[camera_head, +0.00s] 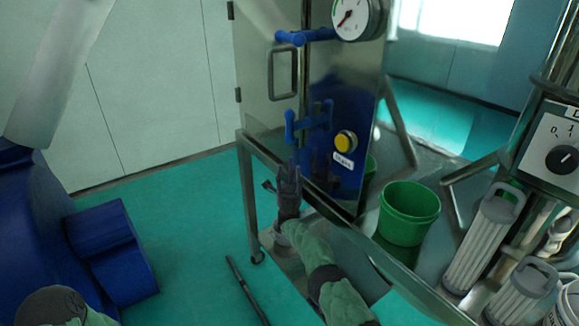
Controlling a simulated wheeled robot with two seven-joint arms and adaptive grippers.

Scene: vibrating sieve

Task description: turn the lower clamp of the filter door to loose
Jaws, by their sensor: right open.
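The lower clamp (309,121) is a blue handle on the front of the shiny metal filter cabinet, below the door handle and left of a yellow button. The filter door (262,60) appears closed. The upper clamp (305,37) is a similar blue handle near the door's top edge. My right gripper (289,172) is dark, points upward and is open and empty. In the picture it is just below the lower clamp, with a visible gap between its fingertips and the clamp. My left gripper is out of view.
The yellow button (345,141) and a dial gauge (357,16) sit on the cabinet. A green bucket (408,213) stands on the metal frame to the right. White pleated filters (485,238) and a control box (556,150) are farther right.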

